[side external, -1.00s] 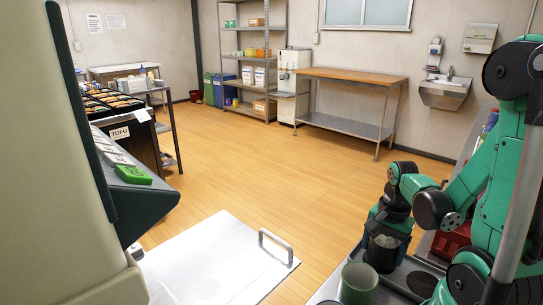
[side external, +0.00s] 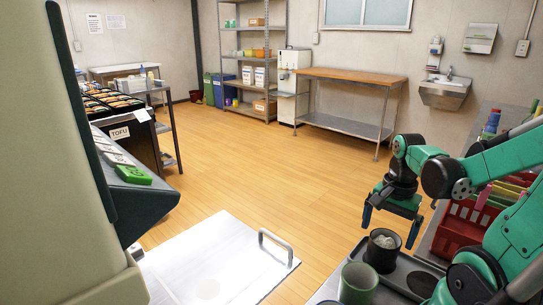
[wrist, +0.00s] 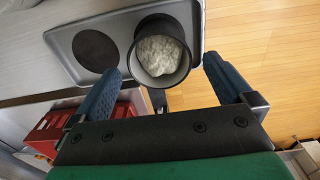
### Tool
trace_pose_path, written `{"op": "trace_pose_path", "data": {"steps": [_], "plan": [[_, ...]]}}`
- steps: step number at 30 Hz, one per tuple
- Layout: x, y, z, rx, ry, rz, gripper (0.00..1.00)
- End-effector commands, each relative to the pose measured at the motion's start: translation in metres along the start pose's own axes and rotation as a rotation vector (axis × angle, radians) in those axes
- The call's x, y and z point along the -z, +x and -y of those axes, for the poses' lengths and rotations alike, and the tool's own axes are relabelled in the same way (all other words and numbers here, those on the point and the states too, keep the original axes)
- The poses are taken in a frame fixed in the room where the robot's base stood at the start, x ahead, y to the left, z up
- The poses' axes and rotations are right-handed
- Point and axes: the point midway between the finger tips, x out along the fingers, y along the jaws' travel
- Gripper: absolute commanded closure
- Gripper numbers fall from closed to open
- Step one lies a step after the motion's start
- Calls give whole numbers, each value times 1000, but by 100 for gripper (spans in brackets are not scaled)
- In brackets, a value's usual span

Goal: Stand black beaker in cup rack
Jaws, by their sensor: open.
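The black beaker (side external: 381,252) stands upright at the far end of the grey cup rack (side external: 403,270), with pale, lumpy contents inside. In the wrist view the beaker (wrist: 137,60) is at the rack's right end, beside an empty dark round place (wrist: 97,50). My gripper (side external: 392,226) is open and empty above the beaker. In the wrist view its two blue fingers (wrist: 163,72) are spread on either side of the beaker, apart from it. The beaker's base is hidden.
A red crate (side external: 455,232) with colourful items stands right of the rack, below my arm; it also shows in the wrist view (wrist: 75,125). A white surface with a metal handle (side external: 278,247) lies to the left.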

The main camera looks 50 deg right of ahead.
Motion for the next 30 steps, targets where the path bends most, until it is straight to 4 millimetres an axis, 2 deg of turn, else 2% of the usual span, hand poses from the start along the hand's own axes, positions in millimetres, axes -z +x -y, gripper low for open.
{"op": "trace_pose_path", "data": {"steps": [12, 20, 23, 26, 30], "plan": [[0, -53, 0, 0, 0, 0, 0], [-1, -71, 1, 3, -12, -3, 0], [-9, -71, 12, 38, -140, -37, 0], [-30, -67, 39, 120, -431, -115, 0], [-76, -65, 78, 274, -930, -265, 0]]}}
